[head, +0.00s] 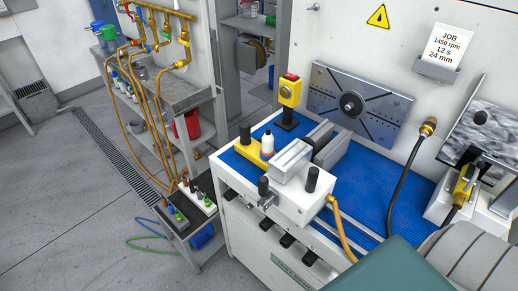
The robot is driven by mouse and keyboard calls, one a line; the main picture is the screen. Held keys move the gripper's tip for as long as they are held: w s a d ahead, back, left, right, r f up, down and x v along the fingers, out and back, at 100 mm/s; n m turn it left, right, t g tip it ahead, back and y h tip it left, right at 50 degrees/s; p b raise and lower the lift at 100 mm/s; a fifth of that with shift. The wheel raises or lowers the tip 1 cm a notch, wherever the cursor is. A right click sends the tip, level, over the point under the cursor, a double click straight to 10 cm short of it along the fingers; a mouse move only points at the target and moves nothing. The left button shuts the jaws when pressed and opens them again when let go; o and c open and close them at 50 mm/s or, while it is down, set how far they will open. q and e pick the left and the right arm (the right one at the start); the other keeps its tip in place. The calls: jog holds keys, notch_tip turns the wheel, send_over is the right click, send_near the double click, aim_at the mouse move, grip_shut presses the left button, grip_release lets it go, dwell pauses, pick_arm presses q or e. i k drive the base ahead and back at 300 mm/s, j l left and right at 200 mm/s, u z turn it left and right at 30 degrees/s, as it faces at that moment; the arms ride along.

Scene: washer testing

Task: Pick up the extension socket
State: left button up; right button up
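I cannot tell for sure which thing is the extension socket. A dark upright cylinder (245,134) stands at the left end of a yellow holder (250,153) on the blue mat. Two more dark cylinders stand up at the metal fixture, one at its left (263,187) and one at its right (312,180). Several small dark and coloured pieces sit in a light rack (205,204) on the low shelf left of the bench. Neither gripper shows; a grey rounded part and a teal part of mine fill the lower right.
The blue mat (352,190) has free room right of the fixture (292,200). A white bottle (267,145), a yellow button post (289,92), a slotted plate (358,105) and a yellow-black tool (465,186) surround it. Hoses cross the bench. A cart (178,92) stands left.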

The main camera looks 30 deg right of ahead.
aim_at(257, 145)
jog(key=i+j+z, duration=0.1)
jog(key=z, duration=1.35)
jog(key=i+j, duration=0.05)
jog(key=j, duration=0.05)
